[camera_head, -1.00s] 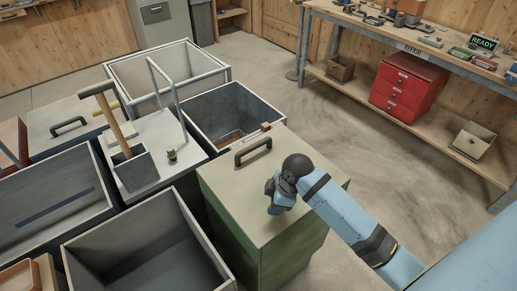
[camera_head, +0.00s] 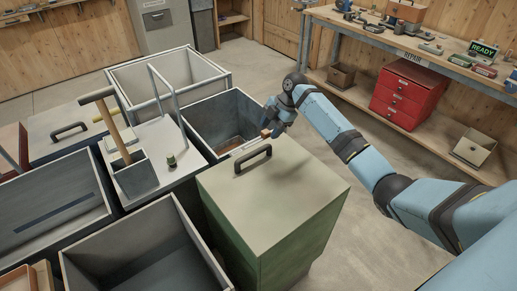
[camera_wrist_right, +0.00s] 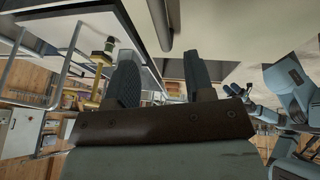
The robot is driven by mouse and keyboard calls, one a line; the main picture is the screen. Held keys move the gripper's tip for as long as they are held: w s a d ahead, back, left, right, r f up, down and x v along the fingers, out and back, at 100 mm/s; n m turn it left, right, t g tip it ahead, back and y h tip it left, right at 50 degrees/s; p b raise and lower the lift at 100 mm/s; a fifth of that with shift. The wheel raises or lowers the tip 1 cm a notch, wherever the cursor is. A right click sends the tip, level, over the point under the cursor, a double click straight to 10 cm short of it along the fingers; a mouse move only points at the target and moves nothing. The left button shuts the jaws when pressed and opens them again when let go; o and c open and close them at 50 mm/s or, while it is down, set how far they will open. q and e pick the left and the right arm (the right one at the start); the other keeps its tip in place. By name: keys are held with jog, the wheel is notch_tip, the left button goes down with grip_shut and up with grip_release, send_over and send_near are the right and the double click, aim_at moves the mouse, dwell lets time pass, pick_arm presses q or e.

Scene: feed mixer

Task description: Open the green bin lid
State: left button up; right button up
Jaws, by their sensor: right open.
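The green bin (camera_head: 290,250) has a flat beige-green lid (camera_head: 280,195) that lies closed on top. A dark arched handle (camera_head: 253,158) stands near the lid's far-left edge. My right gripper (camera_head: 250,142) is just behind the handle, at the far edge of the lid, and partly hides the grey bin behind. In the right wrist view my right gripper (camera_wrist_right: 161,70) is open, with two dark fingers apart and nothing between them. A dark bar, probably the handle (camera_wrist_right: 163,22), shows above and beyond the fingertips, with the pale lid (camera_wrist_right: 240,30) to its right. My left gripper is not in view.
An open grey bin (camera_head: 222,108) stands behind the green bin. A pale-topped bin with a metal frame, a scoop (camera_head: 135,172) and a small green item (camera_head: 172,160) stands to the left. A repair bench (camera_head: 400,47) with red drawers (camera_head: 408,92) is at right; floor before it is clear.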

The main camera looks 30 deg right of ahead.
aim_at(258, 150)
jog(key=x, duration=1)
jog(key=shift+c, duration=0.3)
jog(key=shift+r+p, duration=0.1)
jog(key=shift+p, duration=0.2)
grip_shut()
